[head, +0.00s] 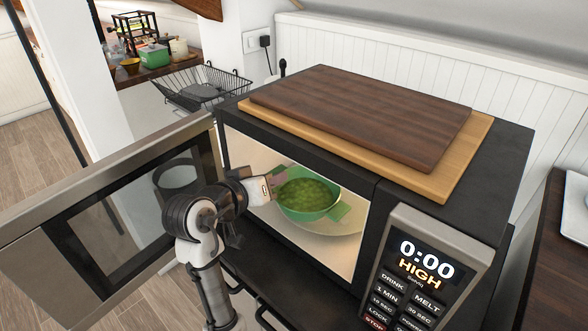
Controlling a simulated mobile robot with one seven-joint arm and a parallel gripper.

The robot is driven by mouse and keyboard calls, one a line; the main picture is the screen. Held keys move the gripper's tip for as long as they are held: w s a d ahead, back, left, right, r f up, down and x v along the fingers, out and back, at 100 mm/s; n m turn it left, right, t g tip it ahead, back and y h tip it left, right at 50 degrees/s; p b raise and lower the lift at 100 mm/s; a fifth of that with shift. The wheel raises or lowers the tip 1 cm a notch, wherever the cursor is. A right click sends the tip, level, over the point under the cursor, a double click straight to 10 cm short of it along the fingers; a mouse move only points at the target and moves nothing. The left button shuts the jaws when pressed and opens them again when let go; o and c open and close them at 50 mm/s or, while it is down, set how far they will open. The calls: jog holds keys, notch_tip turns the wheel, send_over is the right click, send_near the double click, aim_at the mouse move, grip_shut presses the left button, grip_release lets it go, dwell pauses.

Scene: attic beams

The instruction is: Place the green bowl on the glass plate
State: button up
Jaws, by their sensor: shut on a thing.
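The green bowl (318,208) is inside the open microwave, with a mottled green filling and a tab-like handle at its lower right. The glass plate (348,224) lies on the microwave floor under the bowl and shows to its right. My gripper (276,185) reaches in from the left through the opening and is shut on the bowl's left edge. The fingertips are partly hidden. I cannot tell whether the bowl touches the plate or is held just above it.
The microwave door (125,215) is swung open to the left, close beside my arm. Two cutting boards (365,110) are stacked on top of the microwave. The control panel (420,270) reads 0:00 HIGH. A wire dish rack (207,88) stands behind on the left.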

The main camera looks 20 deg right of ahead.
jog(key=w+d+p, duration=0.1)
jog(key=w+d, duration=0.4)
jog(key=d, duration=0.1)
jog(key=shift+w, duration=0.25)
jog(key=shift+f+p, duration=0.65)
jog(key=shift+f, duration=1.1)
jog(key=o, duration=1.1)
jog(key=b+v, duration=0.2)
jog(key=v, duration=1)
